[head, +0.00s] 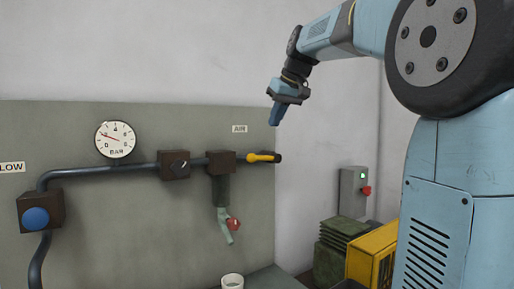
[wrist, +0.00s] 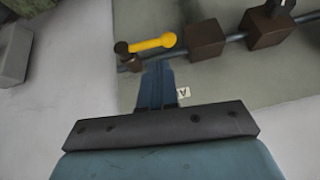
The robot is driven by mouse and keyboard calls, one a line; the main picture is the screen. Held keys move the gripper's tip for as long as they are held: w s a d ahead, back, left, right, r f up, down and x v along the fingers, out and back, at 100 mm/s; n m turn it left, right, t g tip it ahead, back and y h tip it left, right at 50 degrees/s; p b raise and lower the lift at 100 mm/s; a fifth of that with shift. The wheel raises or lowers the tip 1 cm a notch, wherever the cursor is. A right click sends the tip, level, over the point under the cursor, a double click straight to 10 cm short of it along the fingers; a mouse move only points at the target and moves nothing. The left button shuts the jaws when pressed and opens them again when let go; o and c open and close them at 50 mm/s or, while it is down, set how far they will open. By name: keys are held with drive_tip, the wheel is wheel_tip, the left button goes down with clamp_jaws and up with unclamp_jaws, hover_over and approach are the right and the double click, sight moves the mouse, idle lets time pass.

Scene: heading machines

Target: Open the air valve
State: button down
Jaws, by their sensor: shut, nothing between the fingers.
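The air valve's yellow lever (head: 261,157) is at the right end of the pipe in the head view, below the AIR label (head: 240,129). It lies about horizontal, roughly along the pipe, with a black piece at its right end. The lever (wrist: 150,43) also shows in the wrist view, just beyond my fingertips. My gripper (head: 275,121) points down, above the lever and apart from it. Its fingers (wrist: 158,64) are shut together with nothing between them.
A round gauge (head: 115,139), brown pipe blocks (head: 221,162) and a blue knob (head: 35,218) are on the green-grey panel. A tap with a red handle (head: 234,224) hangs below the pipe. A grey box with a red button (head: 366,190) is on the right wall.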

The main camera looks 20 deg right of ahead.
drive_tip(key=w+r, duration=0.3)
drive_tip(key=w, duration=0.1)
hover_over(264, 158)
drive_tip(key=a, duration=0.1)
drive_tip(key=shift+n+y, duration=0.3)
drive_tip(key=shift+n, duration=0.1)
wheel_tip(264, 158, down, 8)
drive_tip(key=shift+w+a+f, duration=0.1)
drive_tip(key=shift+f, duration=0.15)
drive_tip(key=shift+s+f, duration=0.25)
drive_tip(key=shift+f, duration=0.65)
drive_tip(key=shift+s+f, duration=0.25)
drive_tip(key=shift+f, duration=0.65)
drive_tip(key=shift+s+a+f, duration=0.1)
drive_tip(key=shift+a+f, duration=0.05)
drive_tip(key=shift+f, duration=0.35)
drive_tip(key=shift+s+a+f, duration=0.1)
drive_tip(key=shift+f, duration=0.35)
